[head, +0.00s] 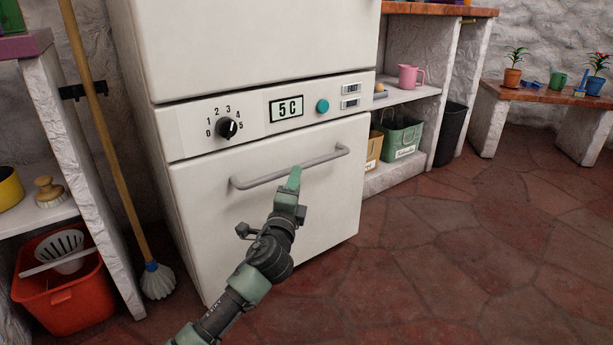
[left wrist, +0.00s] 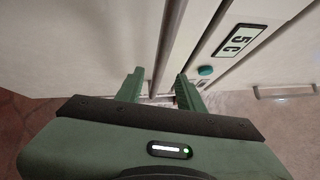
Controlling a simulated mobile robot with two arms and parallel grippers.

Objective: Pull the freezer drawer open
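The freezer drawer (head: 320,208) is the white lower front of the fridge in the head view, and it looks closed, in line with the panel above. Its grey bar handle (head: 248,183) runs across the upper part of the drawer front. My left gripper (head: 294,178) is at the middle of the handle. In the left wrist view the handle (left wrist: 175,45) runs down between the two green fingers of my left gripper (left wrist: 160,82). The fingers stand apart, with the bar between them and some gap showing. My right gripper is in neither view.
A control panel (head: 262,116) with a knob and a 5C display sits above the drawer. A mop (head: 112,130) and a red bucket (head: 62,295) stand to the left. Shelves with a green bin (head: 400,138) are to the right. The red stone floor (head: 450,240) at front right is clear.

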